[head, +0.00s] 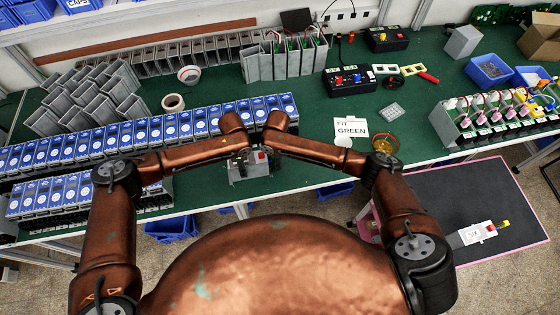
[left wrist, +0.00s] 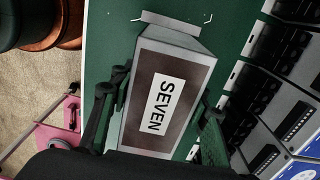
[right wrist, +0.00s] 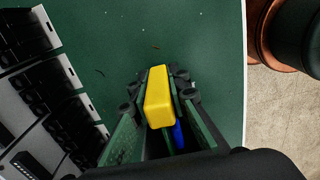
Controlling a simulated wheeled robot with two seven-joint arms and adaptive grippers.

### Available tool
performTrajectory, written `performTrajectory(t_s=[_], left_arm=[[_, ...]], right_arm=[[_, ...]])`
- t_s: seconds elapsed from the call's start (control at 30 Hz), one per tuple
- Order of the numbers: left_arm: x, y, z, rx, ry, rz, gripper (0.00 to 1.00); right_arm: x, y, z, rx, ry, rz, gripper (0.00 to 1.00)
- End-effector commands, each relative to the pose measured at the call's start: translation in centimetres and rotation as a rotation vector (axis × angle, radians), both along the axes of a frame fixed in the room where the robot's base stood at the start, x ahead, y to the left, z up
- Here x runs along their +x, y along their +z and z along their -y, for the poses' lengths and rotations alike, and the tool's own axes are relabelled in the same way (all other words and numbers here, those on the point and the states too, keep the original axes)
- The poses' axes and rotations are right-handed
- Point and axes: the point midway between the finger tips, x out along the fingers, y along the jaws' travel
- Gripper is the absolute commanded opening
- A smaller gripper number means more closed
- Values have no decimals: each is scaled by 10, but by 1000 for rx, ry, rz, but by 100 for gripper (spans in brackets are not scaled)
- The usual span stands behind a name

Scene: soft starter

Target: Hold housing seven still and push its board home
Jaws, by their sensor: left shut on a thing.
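Housing seven (head: 250,170) is a grey box near the table's front edge; the left wrist view shows its brown face with the white SEVEN label (left wrist: 159,103). My left gripper (left wrist: 160,98) is shut on housing seven, one finger on each side. My right gripper (right wrist: 158,92) points down at the table side of the work, its fingers a short gap apart. Between them is a yellow block (right wrist: 159,97) with a blue part (right wrist: 178,134) below it, seemingly parts of the board; I cannot tell whether the fingers touch it. How deep the board sits in the housing is hidden.
Rows of blue-fronted units (head: 140,133) stand close on the left. A white FIT GREEN card (head: 350,128) and an amber bowl (head: 385,143) lie to the right. A dark pink-edged mat (head: 480,205) is at the lower right.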

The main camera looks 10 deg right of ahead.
Motion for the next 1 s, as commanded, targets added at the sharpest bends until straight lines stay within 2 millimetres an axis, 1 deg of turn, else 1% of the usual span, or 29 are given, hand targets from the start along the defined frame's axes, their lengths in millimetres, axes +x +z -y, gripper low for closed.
performTrajectory(t_s=[0.03,0.23,0.57,0.67,0.77,1.0], left_arm=[[0,1,1,-3,-1,1,0],[0,1,1,-2,0,1,0],[1,1,0,-1,0,1,0],[1,1,0,-1,0,1,0],[1,1,0,-1,0,1,0],[1,1,0,-1,0,1,0]], right_arm=[[0,1,-1,2,1,0,19],[0,0,0,1,0,0,33],[1,3,0,1,0,1,33],[1,13,0,2,1,2,33],[1,30,0,1,1,4,33],[2,81,0,2,0,3,33]])
